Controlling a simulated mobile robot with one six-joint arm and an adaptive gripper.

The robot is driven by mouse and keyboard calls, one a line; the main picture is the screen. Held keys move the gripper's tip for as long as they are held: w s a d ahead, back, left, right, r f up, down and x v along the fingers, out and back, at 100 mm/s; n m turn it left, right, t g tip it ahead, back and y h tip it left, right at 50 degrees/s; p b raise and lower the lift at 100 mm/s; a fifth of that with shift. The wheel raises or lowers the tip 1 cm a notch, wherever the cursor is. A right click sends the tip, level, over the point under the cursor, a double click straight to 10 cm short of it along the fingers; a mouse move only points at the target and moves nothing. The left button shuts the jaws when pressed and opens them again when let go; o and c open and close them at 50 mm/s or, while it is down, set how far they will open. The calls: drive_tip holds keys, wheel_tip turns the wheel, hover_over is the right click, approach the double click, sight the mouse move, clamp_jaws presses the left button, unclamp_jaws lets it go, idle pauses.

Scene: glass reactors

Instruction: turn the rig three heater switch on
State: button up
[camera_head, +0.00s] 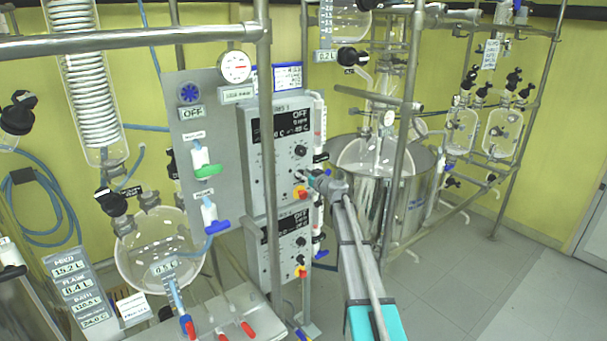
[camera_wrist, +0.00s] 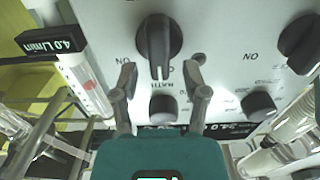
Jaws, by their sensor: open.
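In the wrist view a black rotary switch (camera_wrist: 158,42) sits on a pale panel, its grip bar upright in the picture, with inverted lettering below it and "ON" marks upside down on either side. I take it to be the heater switch, but its label is hard to read. My gripper (camera_wrist: 160,72) is open, its two fingertips apart on either side of the bar's lower end; I cannot tell whether they touch. In the head view my gripper (camera_head: 322,182) is at the right edge of the upper control box (camera_head: 262,170), whose display reads OFF and which hides part of the switch area.
Another black knob (camera_wrist: 300,42) and two smaller round knobs sit close by on the panel. A flow tube (camera_wrist: 85,82) stands beside it. A lower control box (camera_head: 285,242) also reads OFF. A steel post (camera_head: 265,120) crosses the upper box. A metal vessel (camera_head: 415,185) stands right.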

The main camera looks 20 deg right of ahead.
drive_tip(key=shift+w+a, duration=0.1)
drive_tip(key=shift+w, duration=0.25)
clamp_jaws()
drive_tip(key=shift+r+m, duration=0.1)
drive_tip(key=shift+m, duration=0.3)
drive_tip(key=m, duration=0.2)
drive_tip(key=d+m, duration=0.1)
drive_tip(key=m, duration=0.2)
drive_tip(key=shift+w, duration=0.2)
drive_tip(key=m, duration=0.4)
drive_tip(key=f+m+b, duration=0.1)
drive_tip(key=m, duration=0.1)
drive_tip(key=shift+w+d, duration=0.15)
drive_tip(key=shift+d, duration=0.15)
idle(0.4)
